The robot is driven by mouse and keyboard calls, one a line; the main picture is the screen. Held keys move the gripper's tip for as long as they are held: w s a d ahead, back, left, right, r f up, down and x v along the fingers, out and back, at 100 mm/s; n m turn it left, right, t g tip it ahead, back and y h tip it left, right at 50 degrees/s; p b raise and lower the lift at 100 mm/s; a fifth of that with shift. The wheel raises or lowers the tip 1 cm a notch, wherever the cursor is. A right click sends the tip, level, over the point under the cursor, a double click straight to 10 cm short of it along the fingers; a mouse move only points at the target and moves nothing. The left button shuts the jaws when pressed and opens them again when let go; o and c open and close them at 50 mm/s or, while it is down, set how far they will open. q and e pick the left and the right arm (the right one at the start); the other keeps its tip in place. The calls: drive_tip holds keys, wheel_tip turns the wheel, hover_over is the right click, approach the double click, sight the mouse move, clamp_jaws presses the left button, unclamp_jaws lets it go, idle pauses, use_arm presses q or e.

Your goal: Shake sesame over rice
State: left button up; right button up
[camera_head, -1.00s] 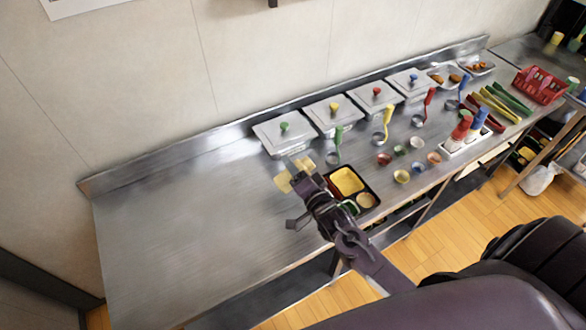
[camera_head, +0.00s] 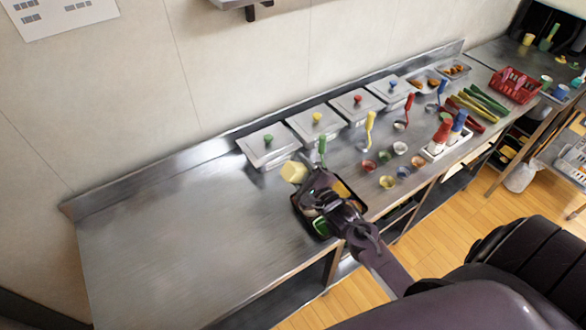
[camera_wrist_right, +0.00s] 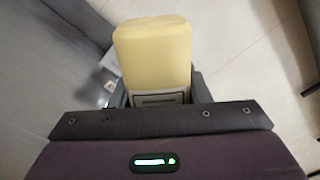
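My right gripper (camera_head: 304,178) is shut on a pale yellow, block-like shaker (camera_head: 294,171), and I hold it beside the far left corner of a black bento tray (camera_head: 297,207). In the right wrist view the shaker (camera_wrist_right: 153,50) stands out between the fingers. My gripper and wrist cover most of the tray. A yellow part (camera_head: 342,189) and a green cup (camera_head: 320,226) show at its edges. I cannot make out the rice or any falling sesame. My left gripper is not in view.
Lidded steel pans (camera_head: 267,146) line the back of the steel table (camera_head: 170,240). Coloured ladles and small cups (camera_head: 387,182) stand right of the tray. A white holder (camera_head: 437,150) carries red and blue bottles. The table's left part is clear.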

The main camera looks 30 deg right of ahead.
drive_tip(key=m, duration=0.3)
drive_tip(key=shift+w+d+f+p, duration=0.1)
drive_tip(key=shift+d+f+p, duration=0.2)
drive_tip(key=shift+d+f, duration=0.1)
drive_tip(key=shift+d+f+m+b, duration=0.1)
drive_tip(key=shift+f+m+b, duration=0.4)
drive_tip(key=shift+f, duration=0.35)
drive_tip(key=shift+f+b, duration=0.55)
drive_tip(key=shift+f, duration=0.3)
wheel_tip(320, 180, down, 4)
drive_tip(key=shift+r+b, duration=0.1)
drive_tip(key=shift+b, duration=1.05)
drive_tip(key=shift+r, duration=0.1)
